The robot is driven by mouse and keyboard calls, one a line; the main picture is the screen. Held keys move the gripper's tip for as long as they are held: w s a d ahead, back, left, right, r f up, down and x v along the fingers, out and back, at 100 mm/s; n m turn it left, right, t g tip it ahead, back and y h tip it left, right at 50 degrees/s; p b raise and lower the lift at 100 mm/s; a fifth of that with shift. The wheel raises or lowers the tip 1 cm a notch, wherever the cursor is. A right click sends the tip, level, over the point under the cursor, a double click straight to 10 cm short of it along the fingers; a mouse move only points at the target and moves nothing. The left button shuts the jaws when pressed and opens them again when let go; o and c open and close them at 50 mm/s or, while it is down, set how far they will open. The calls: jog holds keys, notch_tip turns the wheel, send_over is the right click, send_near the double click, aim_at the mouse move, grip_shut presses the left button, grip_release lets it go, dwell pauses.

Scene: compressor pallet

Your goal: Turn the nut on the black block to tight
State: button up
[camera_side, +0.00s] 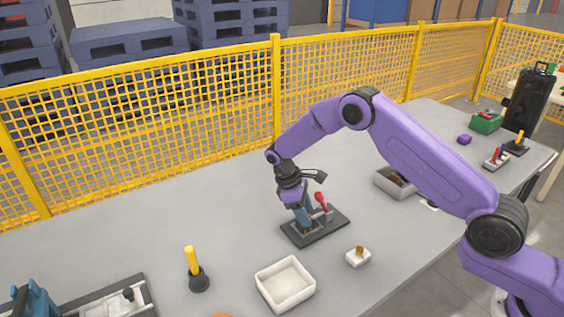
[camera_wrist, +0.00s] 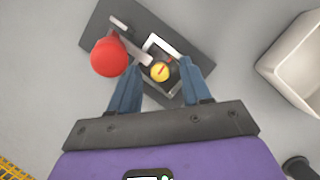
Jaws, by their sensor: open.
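A dark base plate (camera_side: 302,239) lies on the table under my gripper (camera_side: 303,225). In the wrist view the plate (camera_wrist: 198,38) carries a black block (camera_wrist: 172,62) set within a light metal frame. A round yellow top with a red line (camera_wrist: 160,72), apparently the nut, sits on the block. My gripper (camera_wrist: 161,86) is open and empty. Its two blue fingers reach down on either side of the block, and I cannot tell if they touch it. A clamp with a red handle (camera_wrist: 109,57) stands to the left; in the side view the red handle (camera_side: 321,201) stands upright. The side view hides the nut behind the fingers.
A white tray (camera_side: 262,283) stands in front of the plate, with a small white block (camera_side: 357,259) to its right. A yellow-handled tool in a black holder (camera_side: 198,280) stands to the left. A grey bin (camera_side: 384,187) is behind right.

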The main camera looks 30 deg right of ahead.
jog(key=n+t, duration=0.1)
jog(key=n, duration=0.2)
jog(key=shift+s+a+h, duration=0.1)
jog(key=shift+s+h, duration=0.05)
jog(key=shift+h, duration=0.25)
jog(key=w+a+r+m, duration=0.1)
jog(key=w+a+r, duration=0.1)
jog(key=r, duration=0.6)
jog(key=w+a+r+m+g+y, duration=0.1)
jog(key=w+a+r+m, duration=0.1)
jog(key=r, duration=0.6)
jog(key=shift+w+a+m, duration=0.3)
jog(key=shift+w+a, duration=0.05)
jog(key=shift+w, duration=0.2)
jog(key=shift+n, duration=0.6)
jog(key=x, duration=1.7)
jog(key=shift+s+d+f, duration=0.1)
jog(key=shift+s, duration=0.05)
